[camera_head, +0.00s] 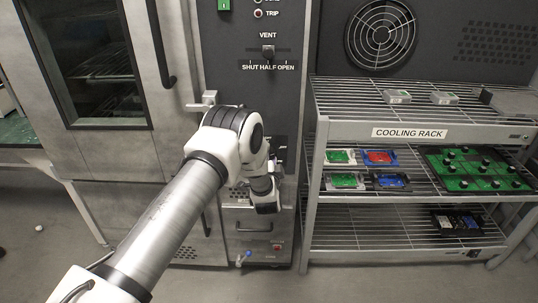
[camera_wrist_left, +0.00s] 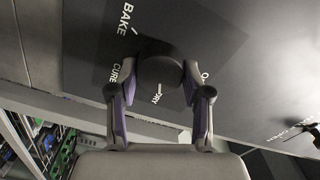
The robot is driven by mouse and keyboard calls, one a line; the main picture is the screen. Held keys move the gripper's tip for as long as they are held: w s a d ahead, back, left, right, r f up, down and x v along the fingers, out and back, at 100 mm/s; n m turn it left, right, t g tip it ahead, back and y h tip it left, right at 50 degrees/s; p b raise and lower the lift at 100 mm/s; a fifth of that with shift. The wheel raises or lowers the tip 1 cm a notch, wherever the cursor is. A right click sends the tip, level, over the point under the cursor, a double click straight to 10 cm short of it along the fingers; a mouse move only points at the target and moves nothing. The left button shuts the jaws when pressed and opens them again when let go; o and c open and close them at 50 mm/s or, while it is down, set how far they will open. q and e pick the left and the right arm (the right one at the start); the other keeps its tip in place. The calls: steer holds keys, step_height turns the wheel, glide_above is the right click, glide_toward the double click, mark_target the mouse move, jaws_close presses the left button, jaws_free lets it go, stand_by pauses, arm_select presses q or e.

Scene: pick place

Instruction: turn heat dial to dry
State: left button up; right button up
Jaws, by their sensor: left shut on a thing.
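The heat dial (camera_wrist_left: 158,70) is a dark round knob on a dark panel, seen in the left wrist view. Printed labels around it read BAKE, CURE, DRY and one partly hidden starting with O. DRY lies between my fingers, below the knob in that view. My left gripper (camera_wrist_left: 160,92) has its two fingers on either side of the knob, shut on it. I cannot make out which label the knob points to. In the head view my left arm hides the dial and most of the gripper. My right gripper is not in view.
A vent knob (camera_head: 268,52) marked SHUT HALF OPEN sits higher on the panel. An oven door (camera_head: 95,60) with a window is at left. A cooling rack (camera_head: 408,132) with small trays and a green board (camera_head: 470,184) stands close at right.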

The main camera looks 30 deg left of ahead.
arm_select(q)
steer(key=shift+m, duration=0.3)
steer(key=o, duration=1.1)
steer(key=shift+d, duration=0.1)
steer(key=shift+o, duration=0.2)
steer(key=v, duration=1.2)
steer(key=shift+f, duration=0.1)
